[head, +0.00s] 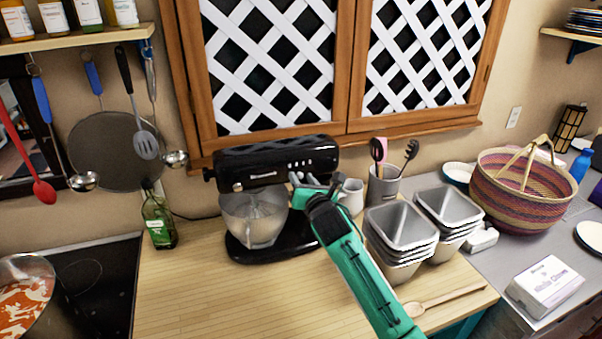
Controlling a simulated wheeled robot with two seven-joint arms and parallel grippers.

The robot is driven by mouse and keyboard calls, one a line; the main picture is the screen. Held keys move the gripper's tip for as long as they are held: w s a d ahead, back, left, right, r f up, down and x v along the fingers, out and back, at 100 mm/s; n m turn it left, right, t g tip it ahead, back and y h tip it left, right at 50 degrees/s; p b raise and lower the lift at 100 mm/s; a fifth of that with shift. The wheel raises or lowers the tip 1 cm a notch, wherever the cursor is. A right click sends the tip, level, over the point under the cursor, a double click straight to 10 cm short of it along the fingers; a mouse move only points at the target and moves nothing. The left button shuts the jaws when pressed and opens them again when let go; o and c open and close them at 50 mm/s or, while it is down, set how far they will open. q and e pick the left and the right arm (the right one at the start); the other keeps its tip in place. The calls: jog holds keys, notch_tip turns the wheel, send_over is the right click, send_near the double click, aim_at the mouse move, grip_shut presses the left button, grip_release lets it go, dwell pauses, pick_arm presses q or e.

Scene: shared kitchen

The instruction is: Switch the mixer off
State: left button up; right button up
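The black stand mixer (262,163) stands on the wooden counter below the lattice cabinet, with its head lowered over a glass bowl (250,222). A row of small light controls (300,165) shows on the right part of its head. My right gripper (298,178) is at the lower right of the mixer head, just below these controls. Its fingertips are small and partly hidden behind its wrist, so I cannot tell whether they are open or touching the mixer. My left gripper is not in view.
Stacked metal loaf tins (400,232) and a utensil crock (383,187) stand right of my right arm. A green bottle (158,220) stands left of the mixer, near the stovetop (95,275) and pot. The counter in front of the mixer (220,300) is clear.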

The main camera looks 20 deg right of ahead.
aim_at(313, 167)
jog(key=shift+w, duration=0.8)
grip_shut()
jog(key=shift+w+d+p, duration=0.1)
jog(key=shift+d+p, duration=0.45)
jog(key=shift+d, duration=1.65)
jog(key=shift+a, duration=0.1)
jog(key=shift+c, duration=2)
grip_release()
jog(key=o, duration=0.4)
jog(key=shift+d, duration=0.2)
jog(key=shift+c, duration=0.2)
jog(key=shift+o, duration=0.2)
jog(key=shift+d, duration=0.1)
